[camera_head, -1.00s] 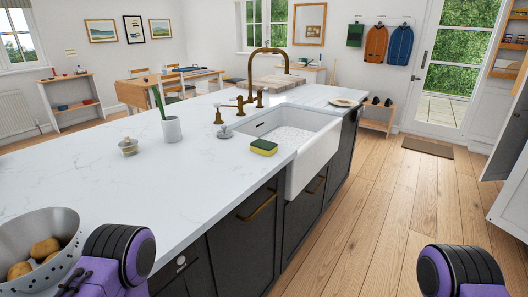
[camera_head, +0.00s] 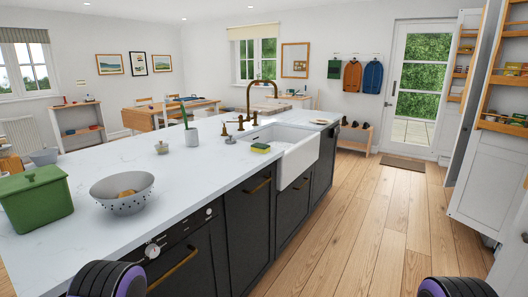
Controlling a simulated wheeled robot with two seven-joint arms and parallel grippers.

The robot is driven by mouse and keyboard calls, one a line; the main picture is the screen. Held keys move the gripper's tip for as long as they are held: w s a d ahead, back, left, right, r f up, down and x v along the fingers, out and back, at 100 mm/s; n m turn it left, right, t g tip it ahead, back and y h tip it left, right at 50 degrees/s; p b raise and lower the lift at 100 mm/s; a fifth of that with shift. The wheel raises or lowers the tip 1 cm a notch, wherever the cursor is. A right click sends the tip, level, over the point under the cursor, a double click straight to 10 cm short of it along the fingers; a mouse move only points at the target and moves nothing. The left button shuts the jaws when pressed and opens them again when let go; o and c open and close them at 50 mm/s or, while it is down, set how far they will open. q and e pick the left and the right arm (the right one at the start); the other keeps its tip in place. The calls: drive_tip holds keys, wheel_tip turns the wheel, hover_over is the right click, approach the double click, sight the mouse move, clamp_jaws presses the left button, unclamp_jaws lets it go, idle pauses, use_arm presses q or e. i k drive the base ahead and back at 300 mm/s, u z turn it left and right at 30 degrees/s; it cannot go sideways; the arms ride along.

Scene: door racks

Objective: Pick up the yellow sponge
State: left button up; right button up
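The yellow sponge (camera_head: 260,148) has a green top and lies on the white counter (camera_head: 150,190), beside the left edge of the white sink (camera_head: 300,150). It is small and some way ahead of me. Only dark, purple-edged parts of my two arms show at the bottom left and bottom right. Neither gripper is in the frame, and nothing touches the sponge.
A grey colander (camera_head: 123,204) with food in it and a green bin (camera_head: 35,208) stand on the near counter. A brass faucet (camera_head: 250,95) rises behind the sink. Dark cabinets (camera_head: 248,225) front the island. Wooden floor (camera_head: 365,220) is open to the right.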

sight(258, 147)
drive_tip(key=z, duration=0.7)
drive_tip(key=i, duration=1.55)
drive_tip(key=u, duration=0.3)
